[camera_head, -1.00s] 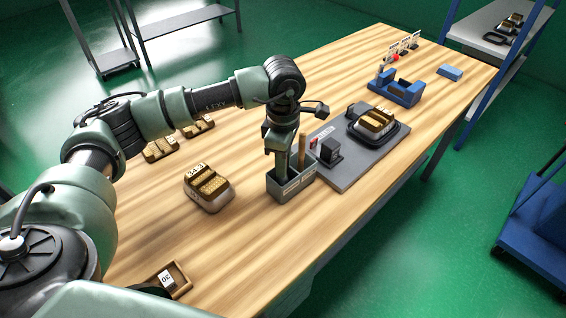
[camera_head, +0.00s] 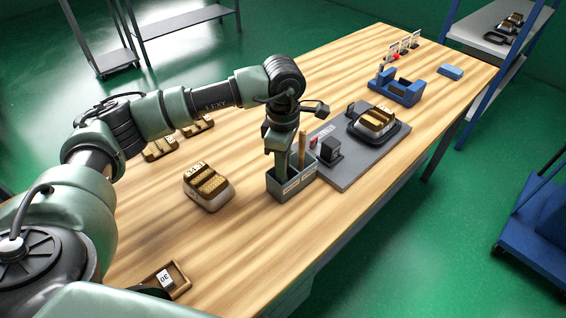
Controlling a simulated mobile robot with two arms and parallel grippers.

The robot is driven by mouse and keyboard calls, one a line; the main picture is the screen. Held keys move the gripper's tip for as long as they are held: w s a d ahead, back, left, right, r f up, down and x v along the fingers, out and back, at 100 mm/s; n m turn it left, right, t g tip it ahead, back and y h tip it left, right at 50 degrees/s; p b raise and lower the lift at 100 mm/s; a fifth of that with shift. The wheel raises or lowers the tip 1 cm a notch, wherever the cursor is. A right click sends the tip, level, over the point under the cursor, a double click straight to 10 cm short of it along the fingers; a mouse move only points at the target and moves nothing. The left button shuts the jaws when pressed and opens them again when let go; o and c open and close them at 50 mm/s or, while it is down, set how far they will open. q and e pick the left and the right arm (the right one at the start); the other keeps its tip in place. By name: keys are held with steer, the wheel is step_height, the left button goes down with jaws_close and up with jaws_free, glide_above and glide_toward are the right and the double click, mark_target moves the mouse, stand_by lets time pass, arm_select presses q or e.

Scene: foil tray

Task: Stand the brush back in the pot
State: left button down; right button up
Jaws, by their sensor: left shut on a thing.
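The pot (camera_head: 291,188) is a grey open-topped box with labels on its front, standing on the wooden table near the middle of the view. My left gripper (camera_head: 281,152) points down directly over the left part of the pot. It is shut on the brush, which is mostly hidden by the gripper and the pot's walls. I cannot tell whether the brush touches the pot's floor. A brown wooden handle (camera_head: 303,146) stands upright at the pot's right side, beside the gripper. My right gripper is not in view.
A foil tray with golden pieces (camera_head: 208,187) sits left of the pot. A grey board (camera_head: 345,172) bearing a black block and another filled tray lies close on the right. A small wooden box (camera_head: 180,283) is at the near edge. A blue holder (camera_head: 402,93) stands farther back.

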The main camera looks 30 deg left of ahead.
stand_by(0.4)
arm_select(q)
steer(key=c, duration=0.8)
jaws_free()
steer(key=shift+o, duration=0.2)
steer(key=shift+r, duration=0.2)
steer(key=shift+r+p, duration=2.5)
steer(key=shift+r, duration=1.85)
